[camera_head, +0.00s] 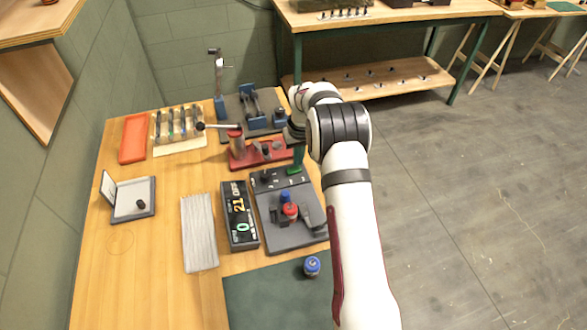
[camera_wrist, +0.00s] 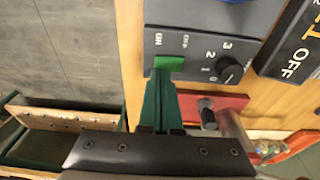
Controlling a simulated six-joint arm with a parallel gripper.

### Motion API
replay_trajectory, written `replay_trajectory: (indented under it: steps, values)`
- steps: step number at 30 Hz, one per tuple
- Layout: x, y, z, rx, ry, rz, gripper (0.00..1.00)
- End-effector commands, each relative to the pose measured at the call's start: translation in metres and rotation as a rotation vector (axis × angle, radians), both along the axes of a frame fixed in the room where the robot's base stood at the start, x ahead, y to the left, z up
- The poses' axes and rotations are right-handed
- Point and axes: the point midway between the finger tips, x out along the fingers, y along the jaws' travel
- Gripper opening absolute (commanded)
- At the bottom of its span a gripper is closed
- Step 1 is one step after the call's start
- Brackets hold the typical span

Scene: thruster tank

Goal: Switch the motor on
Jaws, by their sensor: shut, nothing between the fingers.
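The motor's grey control panel (camera_wrist: 210,35) fills the top of the wrist view. It bears a black knob (camera_wrist: 229,69) with a numbered scale and a bright green switch (camera_wrist: 168,62) beside small lettering. In the head view the panel (camera_head: 270,180) is the far end of a dark grey unit, and the green switch (camera_head: 293,170) shows at its right. My gripper (camera_wrist: 164,80) has dark green fingers, shut and empty, with tips right at the switch's near edge. I cannot tell whether they touch it. In the head view my gripper (camera_head: 298,160) is above the switch.
A black display (camera_head: 239,215) beside the panel shows lit digits; the wrist view shows "OFF" on it (camera_wrist: 298,65). A red fixture (camera_head: 262,152) stands just behind the panel, close to my gripper. A blue-capped part (camera_head: 312,266) stands on the green mat (camera_head: 265,300).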

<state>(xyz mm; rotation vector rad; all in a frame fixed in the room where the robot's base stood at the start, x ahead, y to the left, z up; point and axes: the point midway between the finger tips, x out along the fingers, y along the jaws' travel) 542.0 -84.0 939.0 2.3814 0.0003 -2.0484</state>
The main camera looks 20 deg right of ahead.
Motion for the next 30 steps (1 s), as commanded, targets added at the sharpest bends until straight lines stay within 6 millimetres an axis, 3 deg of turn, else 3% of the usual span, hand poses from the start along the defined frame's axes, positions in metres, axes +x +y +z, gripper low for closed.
replay_trajectory:
  steps: [30]
  values:
    - [0.0000, 0.0000, -0.0086, 0.000, 0.001, 0.000, 0.00]
